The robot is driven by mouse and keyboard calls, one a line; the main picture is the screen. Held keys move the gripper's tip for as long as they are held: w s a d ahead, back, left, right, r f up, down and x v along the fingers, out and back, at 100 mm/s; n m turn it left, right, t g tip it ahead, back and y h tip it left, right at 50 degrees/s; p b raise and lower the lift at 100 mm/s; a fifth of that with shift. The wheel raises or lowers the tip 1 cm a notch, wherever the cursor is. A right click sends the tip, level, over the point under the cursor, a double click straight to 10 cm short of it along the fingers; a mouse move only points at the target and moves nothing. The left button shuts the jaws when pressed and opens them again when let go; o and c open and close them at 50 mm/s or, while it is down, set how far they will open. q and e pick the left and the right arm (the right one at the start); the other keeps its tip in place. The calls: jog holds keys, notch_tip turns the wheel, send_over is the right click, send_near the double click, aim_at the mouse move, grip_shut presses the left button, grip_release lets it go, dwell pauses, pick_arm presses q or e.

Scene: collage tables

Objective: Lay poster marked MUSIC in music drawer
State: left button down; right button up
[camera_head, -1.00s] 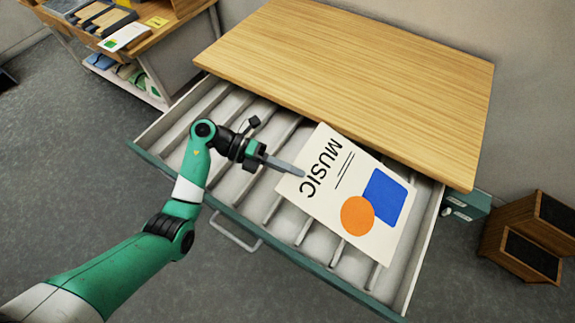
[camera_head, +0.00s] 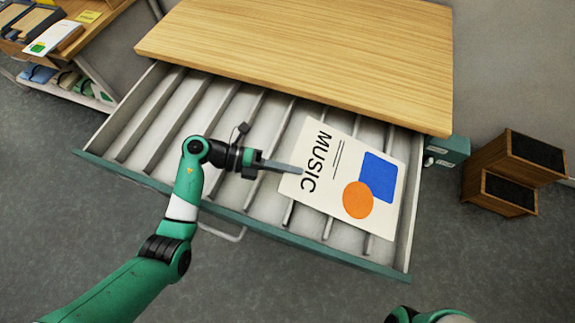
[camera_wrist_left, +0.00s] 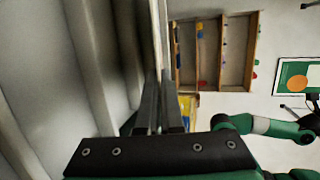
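The MUSIC poster (camera_head: 345,182) is a cream sheet with a blue square and an orange circle. It spans the right part of the open, slatted drawer (camera_head: 130,172); I cannot tell whether it touches the slats. My left gripper (camera_head: 297,171) is shut on the poster's left edge, beside the lettering. In the left wrist view the poster (camera_wrist_left: 158,45) shows nearly edge-on between the two fingers (camera_wrist_left: 160,115). My right gripper is not visible; only a piece of my right arm shows at the bottom right of the head view.
The wooden cabinet top (camera_head: 300,50) overhangs the drawer's back. A stepped wooden box (camera_head: 515,172) stands on the floor at right. A shelf unit (camera_head: 80,50) with stacked items is at top left. The drawer's left part is empty.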

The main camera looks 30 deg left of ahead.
pick_arm(q)
jog(key=c, duration=0.6)
grip_release()
jog(key=s+a+r+p, duration=0.1)
jog(key=a+r+p, duration=0.4)
jog(key=a+r, duration=0.3)
jog(key=v, duration=0.3)
jog(key=shift+w+a+f, duration=0.2)
jog(key=shift+a, duration=0.15)
jog(key=shift+d, duration=0.1)
dwell(0.8)
